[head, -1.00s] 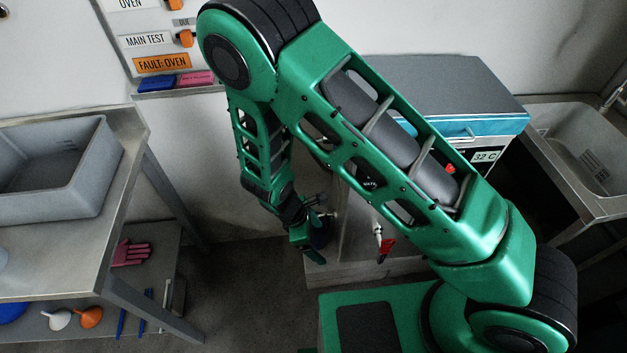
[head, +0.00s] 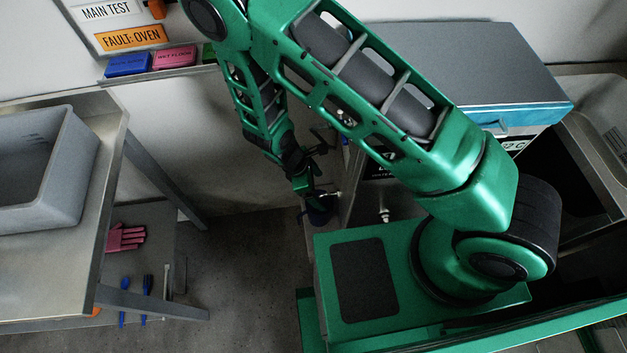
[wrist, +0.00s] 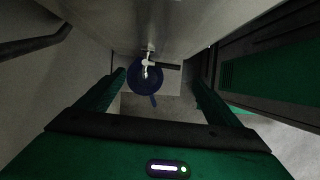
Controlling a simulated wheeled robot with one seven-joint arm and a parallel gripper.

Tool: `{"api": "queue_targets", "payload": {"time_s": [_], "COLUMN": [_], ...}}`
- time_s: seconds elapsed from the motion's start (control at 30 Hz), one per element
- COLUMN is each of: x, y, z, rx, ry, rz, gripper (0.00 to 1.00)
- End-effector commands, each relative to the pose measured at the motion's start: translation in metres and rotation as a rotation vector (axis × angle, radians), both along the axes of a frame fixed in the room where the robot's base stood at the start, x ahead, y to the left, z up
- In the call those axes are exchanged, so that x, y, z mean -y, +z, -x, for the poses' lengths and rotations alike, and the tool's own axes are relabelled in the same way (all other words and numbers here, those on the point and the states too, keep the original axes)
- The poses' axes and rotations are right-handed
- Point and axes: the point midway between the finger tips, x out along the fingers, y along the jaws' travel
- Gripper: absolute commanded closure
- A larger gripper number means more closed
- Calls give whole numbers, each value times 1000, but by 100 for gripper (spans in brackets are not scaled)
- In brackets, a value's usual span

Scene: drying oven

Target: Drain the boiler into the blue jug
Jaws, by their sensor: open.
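The dark blue jug (wrist: 136,83) shows from above in the wrist view, its handle pointing toward me. A metal tap (wrist: 146,62) with a dark lever (wrist: 166,65) sticks out over the jug's mouth. My gripper (wrist: 157,83) is open, with one green finger on each side of the jug in the picture; I cannot tell whether they touch it. In the head view my gripper (head: 313,193) is low by the side of a grey cabinet, with the dark jug (head: 320,216) partly hidden beneath it. I cannot tell whether water is running.
A grey cabinet (head: 470,55) with a teal front strip and a temperature display stands behind my arm. A steel bench (head: 107,175) with a grey basin (head: 40,165) is at left, with a pink glove (head: 126,237) on its lower shelf. Floor (head: 240,270) between is clear.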

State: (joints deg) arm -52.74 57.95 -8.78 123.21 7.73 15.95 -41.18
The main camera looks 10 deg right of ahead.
Motion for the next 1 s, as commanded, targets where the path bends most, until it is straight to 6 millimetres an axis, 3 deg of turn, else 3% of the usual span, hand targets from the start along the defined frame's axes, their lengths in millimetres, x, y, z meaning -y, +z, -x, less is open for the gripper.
{"api": "queue_targets", "payload": {"time_s": [0.2, 0.4, 0.83, 0.87, 1.0], "x": [16, 24, 27, 27, 27], "y": [-34, -54, -62, -62, -62], "z": [1, 1, 1, 1, 1], "rx": [-1, -1, 0, 0, 0], "ry": [-3, -4, -2, -2, -2], "rz": [2, 1, -1, -1, -1], "gripper": [13, 13, 13, 16, 49]}}
